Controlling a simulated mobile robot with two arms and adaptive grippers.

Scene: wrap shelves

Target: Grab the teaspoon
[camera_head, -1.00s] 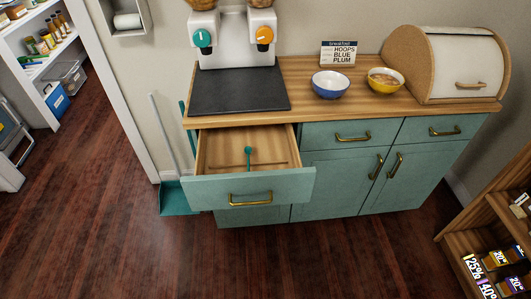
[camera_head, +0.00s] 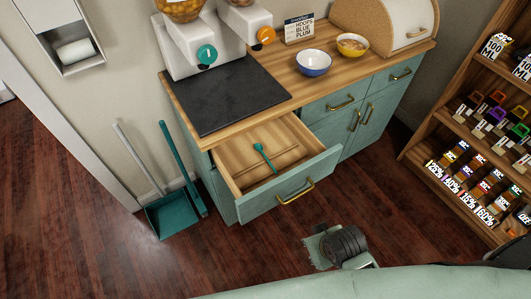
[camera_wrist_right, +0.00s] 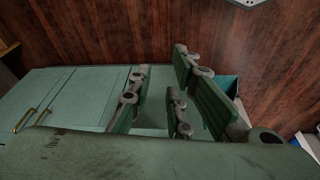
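The teaspoon (camera_head: 264,158) is teal with a round bowl and lies in the pulled-out drawer (camera_head: 229,186). Its bowl points to the back of the drawer, and its handle crosses a thin raised divider. My right gripper (camera_head: 318,248) is low in front of the drawer, apart from the drawer and the spoon. In the right wrist view its fingers (camera_wrist_right: 158,98) stand apart with nothing held between them. The spoon cannot be made out there. My left gripper is not in view.
The counter (camera_head: 285,75) above the drawer holds a dark mat (camera_head: 230,93), a cereal dispenser (camera_head: 190,50) and two bowls. A teal dustpan (camera_head: 172,214) and brush stand left of the cabinet. A stocked shelf (camera_head: 440,118) stands at right. The floor between is clear.

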